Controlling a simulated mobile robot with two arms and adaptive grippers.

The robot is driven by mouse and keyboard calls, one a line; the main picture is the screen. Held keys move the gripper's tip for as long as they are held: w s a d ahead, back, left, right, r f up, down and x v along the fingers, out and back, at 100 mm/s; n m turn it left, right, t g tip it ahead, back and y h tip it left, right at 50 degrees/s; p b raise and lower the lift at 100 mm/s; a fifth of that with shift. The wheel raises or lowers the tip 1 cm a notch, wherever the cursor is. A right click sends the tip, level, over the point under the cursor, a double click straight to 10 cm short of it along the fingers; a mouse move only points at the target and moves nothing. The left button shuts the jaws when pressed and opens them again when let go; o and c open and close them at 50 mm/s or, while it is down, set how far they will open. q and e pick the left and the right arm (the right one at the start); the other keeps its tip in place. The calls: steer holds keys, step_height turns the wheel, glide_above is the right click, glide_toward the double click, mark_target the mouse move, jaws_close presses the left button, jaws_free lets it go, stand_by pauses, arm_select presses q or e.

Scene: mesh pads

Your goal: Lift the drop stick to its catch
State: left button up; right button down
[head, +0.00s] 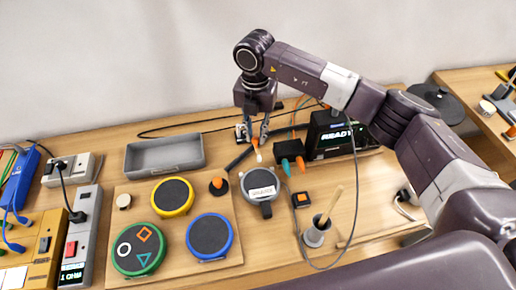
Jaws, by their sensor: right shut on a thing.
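My right gripper (257,137) points down near the back middle of the table, its fingers closed around a small orange piece with a white tip (259,155), which looks like the drop stick's end. A dark bar (239,158) lies slanting just left of it; whether the two are joined is unclear. The catch cannot be made out behind the fingers. A grey round pad with a label (262,184) is just in front of the gripper. My left gripper is not in view.
A wooden board (195,262) holds yellow (172,197), blue (210,236) and green-rimmed (139,249) pads and an orange knob (217,183). A grey tray (163,154) is behind. A READY display box (334,136) and a grey cup with a wooden stick (317,234) stand right. Cables cross the table.

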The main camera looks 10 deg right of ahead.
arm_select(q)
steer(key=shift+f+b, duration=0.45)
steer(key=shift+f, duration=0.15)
arm_select(e)
steer(key=shift+w+r, duration=1.15)
steer(key=shift+w, duration=0.15)
steer(key=c, duration=2)
jaws_free()
steer(key=shift+f, duration=0.1)
steer(key=shift+c, duration=0.2)
steer(key=shift+o, duration=1.2)
steer(key=shift+w+a+f, duration=0.1)
steer(key=shift+w+f, duration=0.05)
steer(key=shift+w, duration=0.1)
steer(key=shift+w+a+f, duration=0.1)
steer(key=shift+w+f, duration=0.05)
steer(key=shift+w, duration=0.1)
steer(key=shift+s+r, duration=0.25)
steer(key=shift+r, duration=0.1)
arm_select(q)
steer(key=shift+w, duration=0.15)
arm_select(e)
step_height(320, 180, up, 11)
steer(key=shift+w+r, duration=0.15)
steer(key=shift+w, duration=0.1)
